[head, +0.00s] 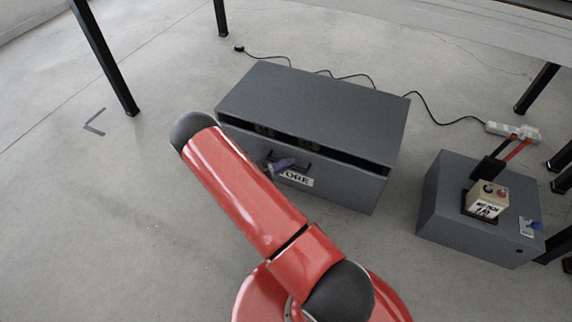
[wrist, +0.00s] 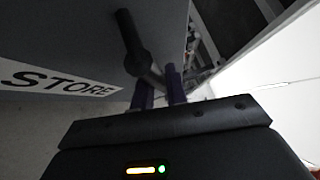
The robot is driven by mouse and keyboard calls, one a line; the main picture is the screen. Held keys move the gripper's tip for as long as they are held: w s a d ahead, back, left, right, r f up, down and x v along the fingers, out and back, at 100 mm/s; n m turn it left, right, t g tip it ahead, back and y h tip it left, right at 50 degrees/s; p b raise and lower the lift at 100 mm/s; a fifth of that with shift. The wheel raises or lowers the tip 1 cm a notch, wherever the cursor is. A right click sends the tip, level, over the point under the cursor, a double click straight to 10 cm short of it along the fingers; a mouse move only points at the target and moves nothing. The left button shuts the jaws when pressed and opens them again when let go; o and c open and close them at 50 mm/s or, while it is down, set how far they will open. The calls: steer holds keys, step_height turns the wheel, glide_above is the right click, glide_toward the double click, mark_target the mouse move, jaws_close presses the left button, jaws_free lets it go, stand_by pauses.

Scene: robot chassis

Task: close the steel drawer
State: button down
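The steel drawer is in a grey cabinet (head: 320,105) on the floor. Its front (head: 345,187) stands out a little, with a dark gap along the top. The front bears a white STORE label (wrist: 50,80), partly hidden behind my gripper in the head view. A dark bar handle (wrist: 131,38) is on the front. My gripper (head: 282,165) is at the handle, with purple fingers. In the wrist view the fingers (wrist: 160,88) are a small distance apart, and part of the handle lies at or between their tips. Whether they grip it is unclear.
A power strip (head: 513,132) and black cable lie behind. Dark table legs (head: 105,55) stand around.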

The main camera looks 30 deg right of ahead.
mark_target(289, 157)
steer(key=w+d, duration=0.2)
steer(key=d, duration=0.1)
steer(key=shift+w+d+f+b, duration=0.1)
steer(key=shift+w+d+b, duration=0.05)
steer(key=shift+w+b, duration=0.2)
steer(key=c, duration=1.4)
jaws_free()
steer(key=shift+c, duration=0.2)
steer(key=shift+o, duration=0.2)
steer(key=shift+d, duration=0.1)
